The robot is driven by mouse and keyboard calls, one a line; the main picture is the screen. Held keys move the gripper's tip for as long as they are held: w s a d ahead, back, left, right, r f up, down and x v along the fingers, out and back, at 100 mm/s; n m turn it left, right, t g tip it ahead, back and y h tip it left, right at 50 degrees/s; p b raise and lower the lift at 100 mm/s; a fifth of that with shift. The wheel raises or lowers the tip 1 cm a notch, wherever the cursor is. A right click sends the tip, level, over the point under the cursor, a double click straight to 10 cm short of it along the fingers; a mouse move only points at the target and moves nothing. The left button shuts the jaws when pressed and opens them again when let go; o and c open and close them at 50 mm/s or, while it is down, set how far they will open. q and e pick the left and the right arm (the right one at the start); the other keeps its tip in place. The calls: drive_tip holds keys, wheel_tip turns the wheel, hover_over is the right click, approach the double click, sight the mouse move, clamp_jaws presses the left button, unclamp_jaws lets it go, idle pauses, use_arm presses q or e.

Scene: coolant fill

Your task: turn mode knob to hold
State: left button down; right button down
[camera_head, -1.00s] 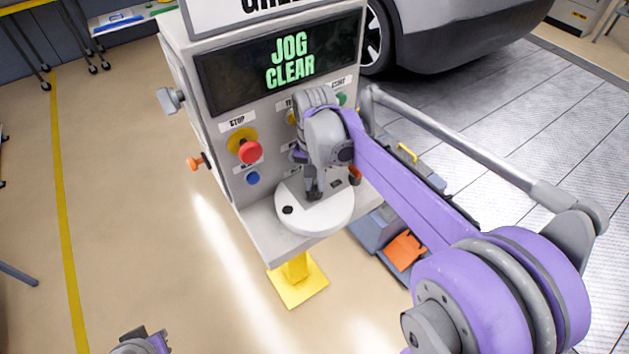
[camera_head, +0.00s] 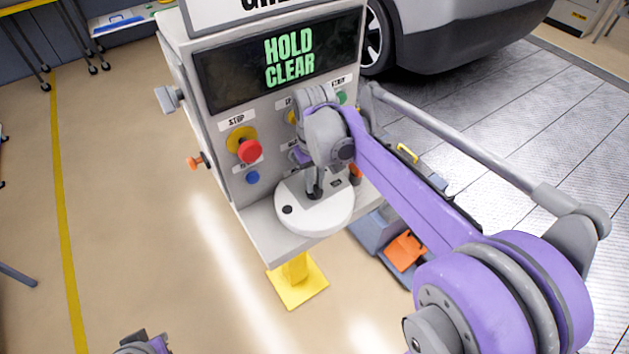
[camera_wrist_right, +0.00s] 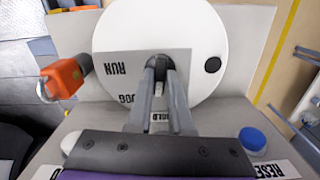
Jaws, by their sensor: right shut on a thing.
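The grey console's display (camera_head: 285,62) reads HOLD over CLEAR in green letters. My right gripper (camera_head: 314,188) reaches down the console front and is shut on the mode knob. In the right wrist view, its fingertips (camera_wrist_right: 160,64) meet over the grey label plate (camera_wrist_right: 112,66), which shows RUN, JOG and HOLD. The HOLD label is partly visible between the fingers. The knob is mostly hidden by the fingers. My left gripper (camera_head: 145,345) shows only in part at the bottom edge, away from the console; its jaws cannot be made out.
A red stop button (camera_head: 249,151) and a blue button (camera_head: 252,177) sit left of my right gripper. A white disc (camera_head: 316,219) is on the console's ledge. An orange part (camera_wrist_right: 62,78) is at the left in the wrist view. A car (camera_head: 460,30) stands behind.

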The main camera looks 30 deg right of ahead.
drive_tip(key=shift+n, duration=0.9)
drive_tip(key=c, duration=0.8)
unclamp_jaws()
drive_tip(key=shift+r, duration=0.15)
wheel_tip(320, 180, up, 11)
drive_tip(key=shift+f+p, duration=0.2)
drive_tip(key=shift+p, duration=0.1)
